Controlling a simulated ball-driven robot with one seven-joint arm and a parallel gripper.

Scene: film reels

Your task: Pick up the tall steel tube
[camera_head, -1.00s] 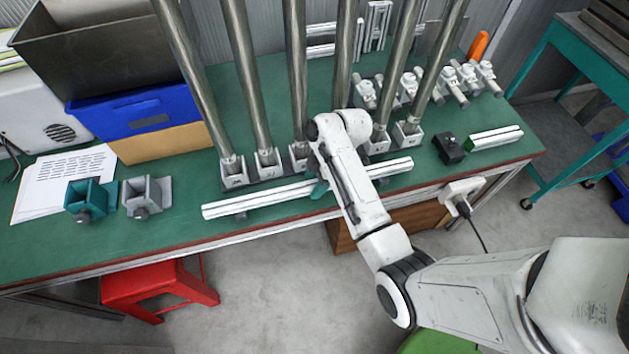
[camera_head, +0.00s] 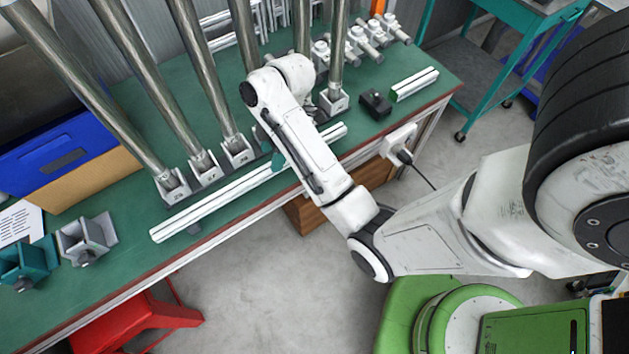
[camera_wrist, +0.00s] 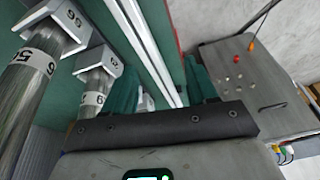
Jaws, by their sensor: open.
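Several tall steel tubes stand in numbered grey holders along the bench; I cannot tell which one the task means. The leftmost tube (camera_head: 95,102), second tube (camera_head: 150,80) and third tube (camera_head: 208,78) are clear in the head view. Another tube (camera_head: 243,35) runs down behind my arm. In the wrist view, a near tube (camera_wrist: 38,68) and a further tube (camera_wrist: 96,92) stand at the left in their holders. My gripper (camera_wrist: 160,88) has teal fingers spread apart, with nothing held between them. In the head view my arm mostly hides it, by the rail.
A pale metal rail (camera_head: 225,192) lies along the bench front, before the holders. A blue bin (camera_head: 50,150), grey block (camera_head: 84,238) and teal block (camera_head: 25,262) sit left. A small black block (camera_head: 376,104) is right. A red stool (camera_head: 140,322) stands below.

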